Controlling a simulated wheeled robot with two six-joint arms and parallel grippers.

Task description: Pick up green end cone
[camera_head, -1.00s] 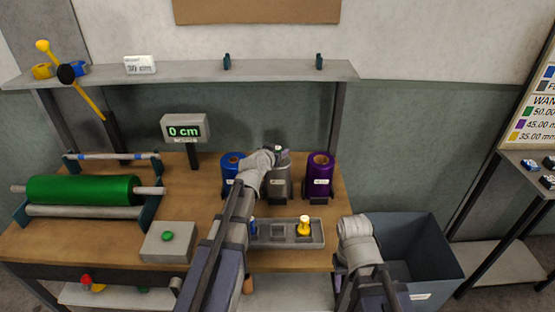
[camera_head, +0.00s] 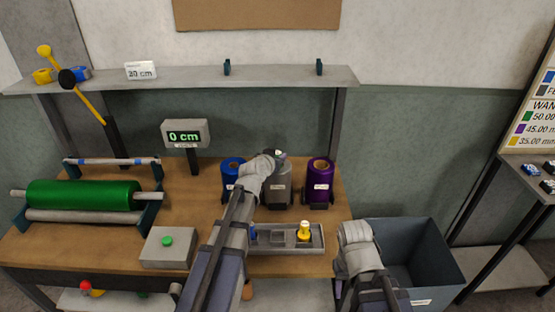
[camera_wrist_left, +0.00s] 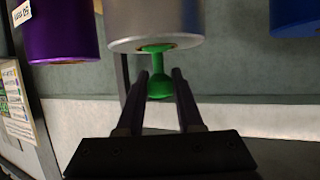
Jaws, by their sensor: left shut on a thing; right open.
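The green end cone (camera_wrist_left: 159,87) shows in the left wrist view between the fingers of my left gripper (camera_wrist_left: 160,76). Its narrow stem meets the end of the silver roll (camera_wrist_left: 155,25). In the head view the silver roll (camera_head: 278,185) stands upright between the blue and purple rolls. My left gripper (camera_head: 279,155) is at its top, shut on the cone and mostly hidden by my own wrist. My right arm is bent over the front right of the bench, and its fingers cannot be seen.
The blue roll (camera_head: 229,175) and purple roll (camera_head: 319,183) stand close on either side. In front is a grey tray (camera_head: 290,246) with a yellow cone (camera_head: 304,231) at its right and a blue piece at its left. A grey bin (camera_head: 430,260) stands to the right.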

